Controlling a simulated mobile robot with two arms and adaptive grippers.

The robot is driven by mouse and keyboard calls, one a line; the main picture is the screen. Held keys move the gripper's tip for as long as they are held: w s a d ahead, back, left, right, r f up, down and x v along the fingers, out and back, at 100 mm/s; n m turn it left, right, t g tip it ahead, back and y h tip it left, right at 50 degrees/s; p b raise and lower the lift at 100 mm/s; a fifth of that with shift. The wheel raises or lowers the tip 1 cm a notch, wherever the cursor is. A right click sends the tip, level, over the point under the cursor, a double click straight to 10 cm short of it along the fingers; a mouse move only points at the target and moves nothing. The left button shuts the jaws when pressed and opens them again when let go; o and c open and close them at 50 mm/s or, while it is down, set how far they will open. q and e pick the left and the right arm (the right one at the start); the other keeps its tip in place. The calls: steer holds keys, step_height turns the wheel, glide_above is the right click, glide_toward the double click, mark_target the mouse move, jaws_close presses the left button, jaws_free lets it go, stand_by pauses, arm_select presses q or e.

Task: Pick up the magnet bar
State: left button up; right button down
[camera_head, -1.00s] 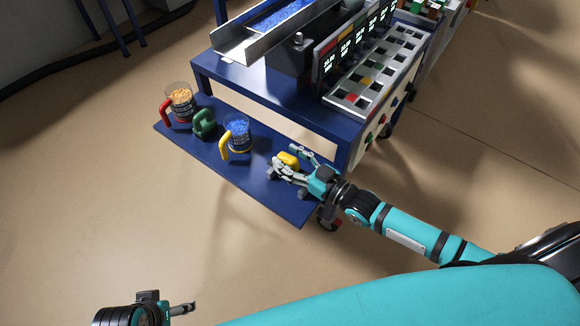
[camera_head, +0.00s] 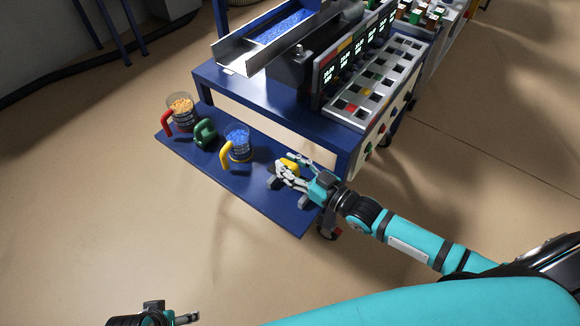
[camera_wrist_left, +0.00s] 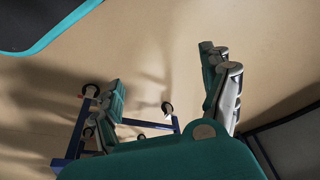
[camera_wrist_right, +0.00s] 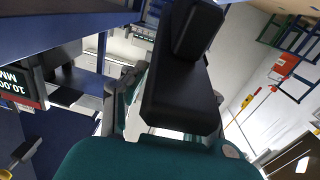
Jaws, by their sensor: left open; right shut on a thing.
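My right gripper (camera_head: 287,172) is shut on the magnet bar over the right end of the blue lower shelf (camera_head: 240,190). The magnet bar shows as a yellow part (camera_head: 289,164) between the fingers in the head view. In the right wrist view a large black block (camera_wrist_right: 178,85) sits at the fingers and appears to be part of it. The fingers hide much of the bar, and I cannot tell whether it touches the shelf. My left gripper (camera_wrist_left: 165,95) is open and empty above the floor, at the bottom left of the head view.
On the shelf stand a jug with orange grains and red handle (camera_head: 181,108), a green object (camera_head: 204,131), and a jug with blue grains and yellow handle (camera_head: 238,140). Above is a blue table (camera_head: 215,78) with a chute (camera_head: 272,32) and a button panel (camera_head: 375,85). The front floor is clear.

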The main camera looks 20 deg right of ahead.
step_height(320, 180, up, 2)
steer(key=shift+r+p, duration=0.2)
steer(key=shift+p, duration=0.15)
arm_select(q)
step_height(320, 180, down, 12)
steer(key=s+p, duration=0.2)
steer(key=shift+g+p, duration=0.3)
steer(key=shift+g, duration=0.1)
arm_select(e)
steer(key=s+a, duration=0.2)
steer(key=s, duration=0.5)
steer(key=s+a+r, duration=0.1)
steer(key=s+a, duration=0.1)
steer(key=s, duration=0.6)
steer(key=shift+s+a, duration=0.15)
steer(key=shift+a, duration=0.15)
arm_select(q)
steer(key=shift+a, duration=0.1)
